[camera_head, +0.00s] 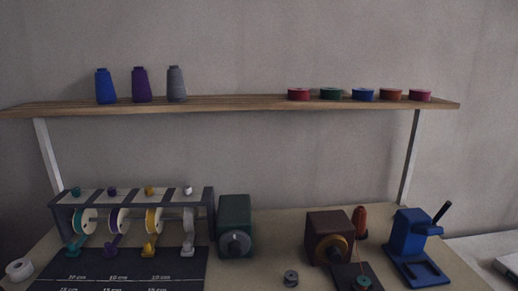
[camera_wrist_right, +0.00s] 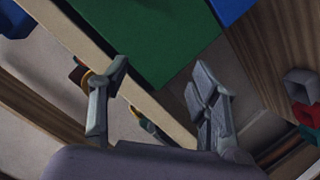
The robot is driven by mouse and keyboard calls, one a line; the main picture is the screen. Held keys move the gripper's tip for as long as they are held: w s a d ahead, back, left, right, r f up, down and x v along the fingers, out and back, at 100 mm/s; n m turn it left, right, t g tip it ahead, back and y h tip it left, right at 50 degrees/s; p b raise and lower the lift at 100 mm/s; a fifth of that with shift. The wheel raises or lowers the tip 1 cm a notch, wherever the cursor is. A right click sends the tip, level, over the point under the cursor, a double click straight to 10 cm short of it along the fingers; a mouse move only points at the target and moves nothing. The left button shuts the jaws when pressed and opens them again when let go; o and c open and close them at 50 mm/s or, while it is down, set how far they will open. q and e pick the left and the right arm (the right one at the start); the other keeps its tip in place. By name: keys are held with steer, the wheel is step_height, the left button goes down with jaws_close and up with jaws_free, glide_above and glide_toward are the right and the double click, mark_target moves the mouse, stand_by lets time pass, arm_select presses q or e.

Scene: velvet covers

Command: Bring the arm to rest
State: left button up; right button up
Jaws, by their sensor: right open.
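My right gripper (camera_wrist_right: 162,78) shows in the right wrist view, its two grey fingers spread well apart. Nothing is held between them. A pale beam or edge runs diagonally behind the fingers. Neither gripper shows in the head view, and my left gripper is in no view.
A worktable (camera_head: 278,226) holds a spool rack (camera_head: 208,215), a dark measuring mat (camera_head: 120,270), a green machine (camera_head: 234,218), a brown machine (camera_head: 322,228) and a blue press (camera_head: 403,235). A wooden shelf (camera_head: 230,104) above bears cones and small spools. Green (camera_wrist_right: 150,35) and blue surfaces lie beyond the right gripper.

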steer(key=s+a+f+m+g, duration=0.1)
steer(key=s+f+g, duration=0.1)
steer(key=s+f, duration=0.45)
steer(key=s+f+m+g, duration=0.1)
steer(key=s+f+g, duration=0.25)
steer(key=f, duration=0.65)
steer(key=s+a+f+m+g, duration=0.1)
steer(key=s+f+g, duration=0.1)
steer(key=s+f, duration=0.5)
steer(key=s+f+m+g, duration=0.1)
steer(key=s+f+g, duration=0.2)
steer(key=s+f, duration=0.3)
steer(key=s+f+m+g, duration=0.1)
steer(key=s+f+g, duration=0.2)
steer(key=s, duration=0.9)
step_height(320, 180, down, 3)
steer(key=shift+s+f+m+h, duration=0.2)
steer(key=shift+s+m+h, duration=0.05)
steer(key=shift+m+h, duration=0.05)
steer(key=shift+a, duration=0.1)
